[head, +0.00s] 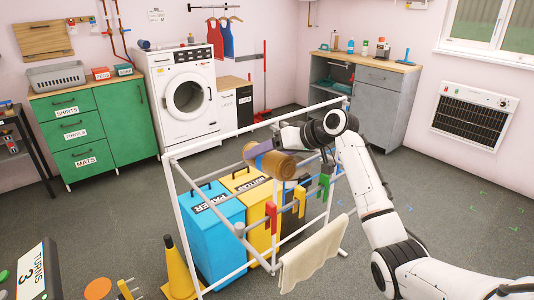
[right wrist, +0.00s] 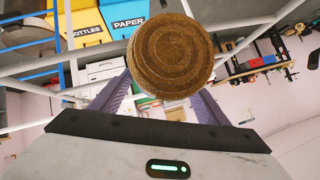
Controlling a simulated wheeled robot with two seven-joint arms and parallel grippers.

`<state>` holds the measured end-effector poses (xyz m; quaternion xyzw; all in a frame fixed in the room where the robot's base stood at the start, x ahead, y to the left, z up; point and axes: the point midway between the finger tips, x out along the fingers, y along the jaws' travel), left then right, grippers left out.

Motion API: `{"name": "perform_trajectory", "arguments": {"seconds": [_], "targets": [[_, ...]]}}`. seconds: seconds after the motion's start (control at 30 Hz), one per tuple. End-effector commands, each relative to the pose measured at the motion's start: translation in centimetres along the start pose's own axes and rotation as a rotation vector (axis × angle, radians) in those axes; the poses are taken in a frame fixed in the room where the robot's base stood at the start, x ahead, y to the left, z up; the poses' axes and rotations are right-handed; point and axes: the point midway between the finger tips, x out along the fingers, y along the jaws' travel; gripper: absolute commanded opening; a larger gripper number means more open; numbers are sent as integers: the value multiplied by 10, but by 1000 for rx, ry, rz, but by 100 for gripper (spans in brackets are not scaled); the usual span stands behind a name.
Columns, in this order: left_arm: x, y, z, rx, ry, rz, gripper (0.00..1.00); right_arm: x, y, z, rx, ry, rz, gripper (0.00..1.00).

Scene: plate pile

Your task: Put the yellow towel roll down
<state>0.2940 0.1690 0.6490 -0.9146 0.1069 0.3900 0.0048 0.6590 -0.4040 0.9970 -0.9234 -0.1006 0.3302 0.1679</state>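The towel roll (head: 272,163), brownish yellow with a spiral end, is in the air above the white rack (head: 170,190) and the bins. Its round end (right wrist: 170,55) fills the upper middle of the right wrist view. My right gripper (head: 264,148) has its purple fingers on either side of the roll and appears shut on it. In the right wrist view the roll hides part of the right-hand finger. My left gripper is not in view.
A blue bin (head: 215,235) marked PAPER and a yellow bin (head: 262,225) stand inside the rack. Coloured clips and a cream cloth (head: 313,255) hang on it. A yellow cone (head: 178,270) stands at its left. Green drawers (head: 70,140) and a washing machine (head: 185,95) line the back.

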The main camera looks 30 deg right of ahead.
Motion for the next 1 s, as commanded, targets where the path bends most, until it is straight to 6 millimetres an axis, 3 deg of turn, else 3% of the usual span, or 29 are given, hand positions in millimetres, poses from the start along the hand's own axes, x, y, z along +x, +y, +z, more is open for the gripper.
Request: {"name": "perform_trajectory", "arguments": {"seconds": [0.37,0.8,1.0], "targets": [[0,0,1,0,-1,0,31,-6,0,-3,-1,3,2,69],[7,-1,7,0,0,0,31,-92,0,-2,-3,2,4,69],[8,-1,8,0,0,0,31,-116,-1,-2,-2,2,2,69]]}}
